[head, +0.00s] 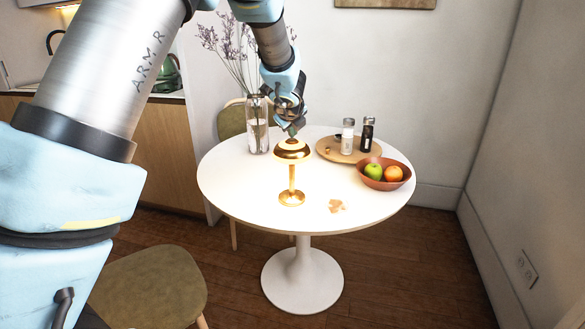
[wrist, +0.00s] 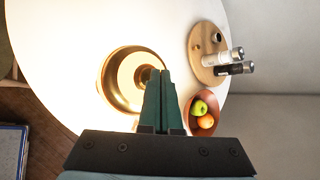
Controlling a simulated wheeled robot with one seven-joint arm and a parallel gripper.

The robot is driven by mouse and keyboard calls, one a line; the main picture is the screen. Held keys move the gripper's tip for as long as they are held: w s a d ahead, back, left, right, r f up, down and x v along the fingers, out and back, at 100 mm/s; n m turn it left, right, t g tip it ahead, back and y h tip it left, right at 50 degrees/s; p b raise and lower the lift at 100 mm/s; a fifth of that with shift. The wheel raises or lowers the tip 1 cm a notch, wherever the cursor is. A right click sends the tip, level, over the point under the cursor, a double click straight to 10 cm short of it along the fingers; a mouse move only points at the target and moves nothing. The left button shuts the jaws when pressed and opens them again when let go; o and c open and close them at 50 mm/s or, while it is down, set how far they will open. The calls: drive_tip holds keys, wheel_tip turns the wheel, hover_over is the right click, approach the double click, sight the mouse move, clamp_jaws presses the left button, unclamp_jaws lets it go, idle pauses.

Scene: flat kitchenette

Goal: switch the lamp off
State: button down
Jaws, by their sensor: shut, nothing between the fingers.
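A gold table lamp (head: 292,152) stands upright on the round white table, with a domed shade, a thin stem and a round base. It is lit, with a bright glow around its base on the table. In the wrist view its shade (wrist: 122,82) appears from above, left of the fingers. My gripper (head: 291,131) is shut and empty, pointing down at the top of the lamp. In the wrist view the closed green fingertips (wrist: 160,74) overlap the right part of the shade. I cannot tell whether they touch it.
The white table (head: 235,190) also carries a glass vase (head: 257,135) behind the lamp, a round wooden board (head: 333,153) with two shakers, and a fruit bowl (head: 371,182) at right. A tan patch (head: 336,206) lies in front. Chairs stand behind and front left.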

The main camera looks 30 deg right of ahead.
sight(293, 141)
drive_tip(key=shift+f+b, duration=0.35)
idle(0.3)
drive_tip(key=shift+r, duration=0.1)
drive_tip(key=shift+r+p, duration=0.7)
drive_tip(key=shift+p, duration=0.1)
wheel_tip(293, 141, up, 6)
drive_tip(key=p, duration=0.5)
drive_tip(key=shift+p, duration=0.3)
